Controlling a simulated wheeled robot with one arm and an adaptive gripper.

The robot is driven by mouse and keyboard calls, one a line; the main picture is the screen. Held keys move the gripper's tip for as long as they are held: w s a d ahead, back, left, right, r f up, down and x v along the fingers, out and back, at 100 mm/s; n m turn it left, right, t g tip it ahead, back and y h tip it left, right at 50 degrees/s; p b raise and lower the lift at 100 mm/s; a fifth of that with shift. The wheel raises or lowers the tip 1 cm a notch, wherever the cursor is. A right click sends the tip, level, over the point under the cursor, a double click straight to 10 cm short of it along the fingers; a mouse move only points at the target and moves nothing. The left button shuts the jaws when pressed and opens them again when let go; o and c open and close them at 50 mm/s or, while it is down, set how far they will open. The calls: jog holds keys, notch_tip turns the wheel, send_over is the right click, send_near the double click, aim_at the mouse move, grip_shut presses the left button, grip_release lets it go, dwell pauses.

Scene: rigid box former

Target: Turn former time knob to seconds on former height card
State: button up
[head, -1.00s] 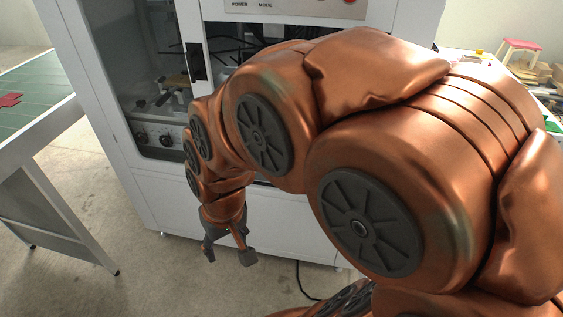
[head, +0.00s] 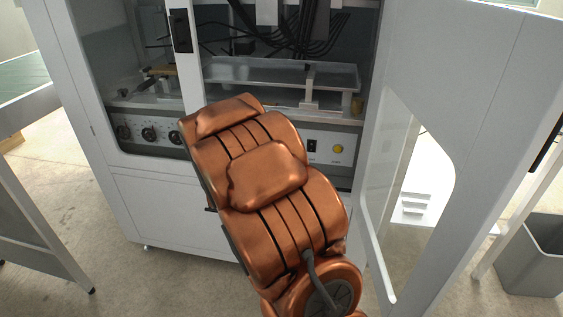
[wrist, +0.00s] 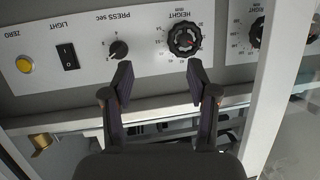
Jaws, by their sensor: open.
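In the wrist view the control panel (wrist: 90,50) appears upside down. The small black knob (wrist: 118,50) is labelled PRESS sec; its exact setting is too small to read. A larger ribbed knob labelled HEIGHT mm (wrist: 185,39) sits to its right. My gripper (wrist: 158,78) is open and empty, its fingers apart in front of the panel. The left fingertip appears just below the PRESS knob, the right one below the HEIGHT knob; neither visibly grips a knob. In the head view my arm hides the gripper and the PRESS knob. I see no height card.
The wrist view shows a LIGHT switch (wrist: 68,56), a yellow ZERO button (wrist: 24,64), another dial (wrist: 257,31) and a pale upright post (wrist: 270,95). In the head view the white cabinet door (head: 440,130) stands open at right, a grey bin (head: 530,255) beyond it.

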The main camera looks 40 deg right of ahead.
jog(key=w+d+f+m+h+b, duration=0.1)
jog(key=d+h+b, duration=0.3)
jog(key=d, duration=0.9)
jog(key=shift+w+d+f, duration=0.2)
jog(key=shift+w+f, duration=0.25)
jog(key=shift+w, duration=0.2)
jog(key=shift+c, duration=0.2)
grip_shut()
